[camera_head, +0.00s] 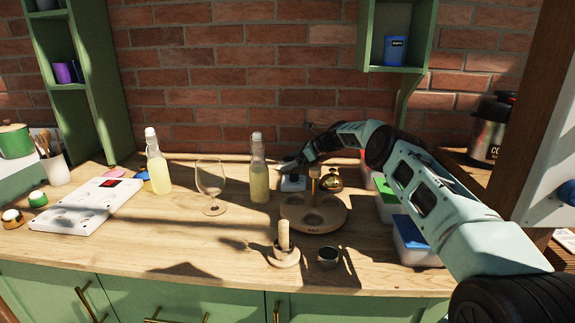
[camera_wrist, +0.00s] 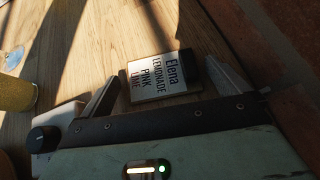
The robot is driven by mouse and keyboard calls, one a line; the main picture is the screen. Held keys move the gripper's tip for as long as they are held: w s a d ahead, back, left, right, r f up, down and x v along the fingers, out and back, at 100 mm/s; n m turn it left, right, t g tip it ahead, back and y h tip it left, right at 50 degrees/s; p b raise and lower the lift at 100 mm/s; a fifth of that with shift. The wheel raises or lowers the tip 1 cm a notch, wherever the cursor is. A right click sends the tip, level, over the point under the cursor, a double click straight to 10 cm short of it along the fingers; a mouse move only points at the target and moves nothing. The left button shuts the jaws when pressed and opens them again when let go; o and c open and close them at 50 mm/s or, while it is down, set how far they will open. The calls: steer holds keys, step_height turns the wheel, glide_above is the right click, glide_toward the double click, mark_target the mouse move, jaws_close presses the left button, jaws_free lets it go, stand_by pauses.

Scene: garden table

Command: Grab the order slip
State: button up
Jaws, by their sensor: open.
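The order slip (camera_wrist: 160,74) is a small white card with a dark edge, printed "Elena LEMONADE PINK LIME". In the wrist view it lies between the two fingers of my gripper (camera_wrist: 164,78), which is open. The right finger is close beside the slip; I cannot tell whether it touches. In the head view my gripper (camera_head: 291,165) is low at the back of the table near the wall, and the slip cannot be made out there.
A white device with a black knob (camera_wrist: 42,138) sits just left of my gripper. A lemonade bottle (camera_head: 259,172), a stemmed glass (camera_head: 210,178) and a round wooden stand (camera_head: 333,219) are nearby. The brick wall (camera_wrist: 285,50) is close on the right in the wrist view.

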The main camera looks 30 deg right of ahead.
steer(key=c, duration=0.8)
steer(key=shift+r, duration=0.15)
